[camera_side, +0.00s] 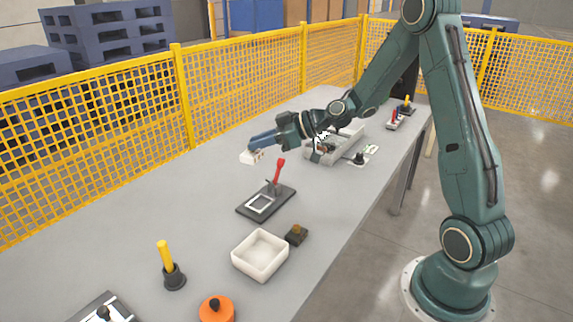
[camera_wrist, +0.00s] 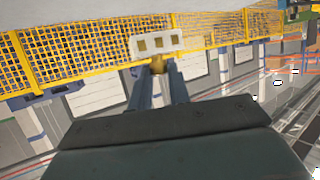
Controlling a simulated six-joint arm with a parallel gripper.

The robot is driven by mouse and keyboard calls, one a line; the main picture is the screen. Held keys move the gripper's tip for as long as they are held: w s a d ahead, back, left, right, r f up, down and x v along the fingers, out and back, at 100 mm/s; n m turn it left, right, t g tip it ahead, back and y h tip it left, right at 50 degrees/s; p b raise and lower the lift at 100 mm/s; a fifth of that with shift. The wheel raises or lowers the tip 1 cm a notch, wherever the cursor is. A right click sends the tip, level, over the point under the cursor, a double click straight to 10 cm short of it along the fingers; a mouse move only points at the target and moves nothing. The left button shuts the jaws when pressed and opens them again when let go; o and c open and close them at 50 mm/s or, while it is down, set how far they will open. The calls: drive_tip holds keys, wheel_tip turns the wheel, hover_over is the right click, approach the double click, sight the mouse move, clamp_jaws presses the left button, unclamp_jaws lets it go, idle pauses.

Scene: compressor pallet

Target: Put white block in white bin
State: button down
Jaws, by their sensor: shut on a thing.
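The white block (camera_side: 251,156) is held at the tip of my gripper (camera_side: 252,148) in the side view, over the far left part of the table. In the wrist view the white block (camera_wrist: 158,44) shows several dark yellowish square marks on its face, and it sits at the ends of the two fingers of my gripper (camera_wrist: 160,66). My gripper is shut on it. The white bin (camera_side: 260,254) stands on the near part of the table, open at the top, and looks empty. The block is well apart from the bin.
A fixture with a red lever (camera_side: 267,199) lies between block and bin. A small dark part (camera_side: 297,235) is beside the bin. A yellow-handled tool (camera_side: 170,268) and an orange round part (camera_side: 216,310) stand nearby. A grey tray (camera_side: 318,154) is behind my wrist. Yellow fencing (camera_side: 100,145) borders the table.

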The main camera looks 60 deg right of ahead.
drive_tip(key=s+a+n+g+y, duration=0.6)
drive_tip(key=s+a+n+g, duration=0.15)
drive_tip(key=s+a, duration=0.3)
drive_tip(key=shift+t, duration=0.35)
drive_tip(key=f, duration=1)
drive_tip(key=w+f, duration=0.1)
drive_tip(key=f, duration=0.4)
drive_tip(key=shift+f, duration=0.4)
drive_tip(key=shift+f, duration=0.1)
drive_tip(key=shift+s+f, duration=0.1)
drive_tip(key=shift+f, duration=1.7)
drive_tip(key=shift+f, duration=0.15)
drive_tip(key=c, duration=1.3)
unclamp_jaws()
drive_tip(key=shift+r, duration=0.2)
